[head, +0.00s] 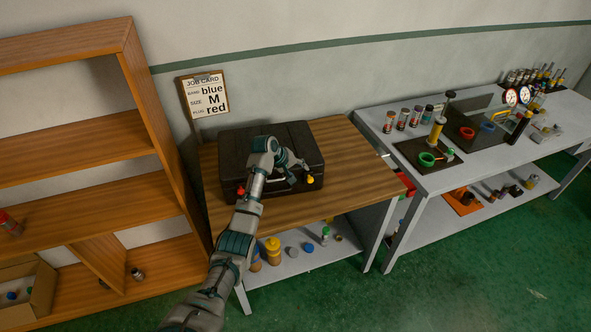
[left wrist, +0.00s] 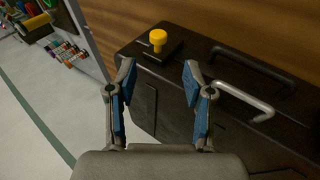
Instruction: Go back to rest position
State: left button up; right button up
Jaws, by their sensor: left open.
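My left arm reaches in from the bottom of the head view, and my left gripper (head: 292,170) is over the black case (head: 235,152) on the wooden table. In the left wrist view my left gripper (left wrist: 158,82) has its two blue-padded fingers apart, with nothing between them. The case (left wrist: 185,55) lies beyond the fingertips there, with a yellow knob (left wrist: 158,38) and a grey bar handle (left wrist: 240,97) on it. I cannot tell how far the fingers are from the case. My right gripper is not in view.
A wooden shelf (head: 130,90) stands at the left. A clipboard job card (head: 207,95) leans behind the wooden table (head: 365,165). A grey bench (head: 450,178) with vises, gauges and several cylinders stands at the right. Green floor (head: 400,295) in front is clear.

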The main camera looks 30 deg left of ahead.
pick_arm(q)
jog(key=shift+v, duration=0.8)
